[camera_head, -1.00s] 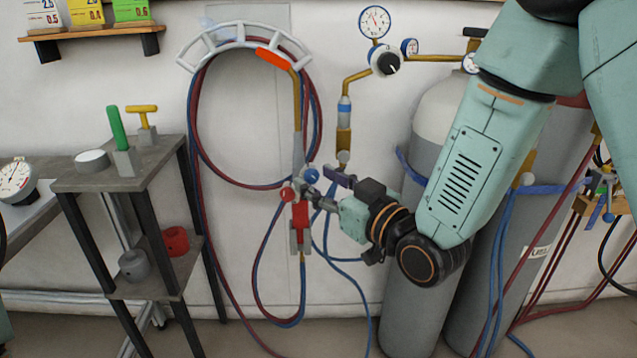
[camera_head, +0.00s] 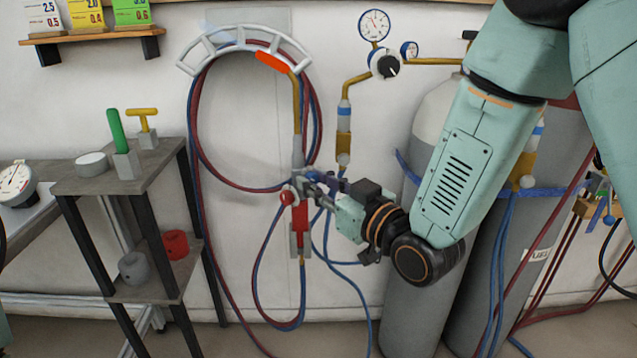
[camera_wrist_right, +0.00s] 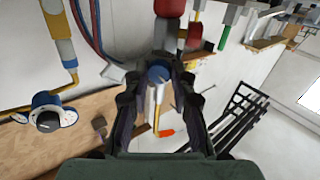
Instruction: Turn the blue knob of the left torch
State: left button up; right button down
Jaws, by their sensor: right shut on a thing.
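The left torch (camera_head: 300,225) hangs upright against the wall, with a red valve body, a brass neck and a red knob (camera_head: 287,198) on its left side. My right gripper (camera_head: 313,184) reaches in from the right, its fingers at the torch's blue-knob side. In the right wrist view the blue knob (camera_wrist_right: 158,74) sits between the fingertips, and the gripper is shut on it. In the head view the fingers mostly hide this knob. My left gripper is not in view.
Red and blue hoses (camera_head: 194,130) loop from a white curved wall hanger (camera_head: 240,38). Grey gas cylinders (camera_head: 400,300) stand at right, with a regulator (camera_head: 384,64) above. A small shelf stand (camera_head: 120,178) with tools is at left. A wooden wall shelf (camera_head: 90,40) hangs above it.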

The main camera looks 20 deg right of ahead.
jog(key=m+p, duration=0.2)
jog(key=p, duration=0.1)
jog(key=m+p, duration=0.1)
jog(key=m, duration=0.1)
jog(key=shift+r+g, duration=0.25)
jog(key=shift+g, duration=0.05)
jog(key=m+p, duration=0.3)
jog(key=shift+d+g, duration=0.1)
jog(key=shift+g, duration=0.3)
jog(key=shift+m+p, duration=0.75)
jog(key=shift+m, duration=0.25)
jog(key=shift+f, duration=0.1)
jog(key=c, duration=1.1)
grip_release()
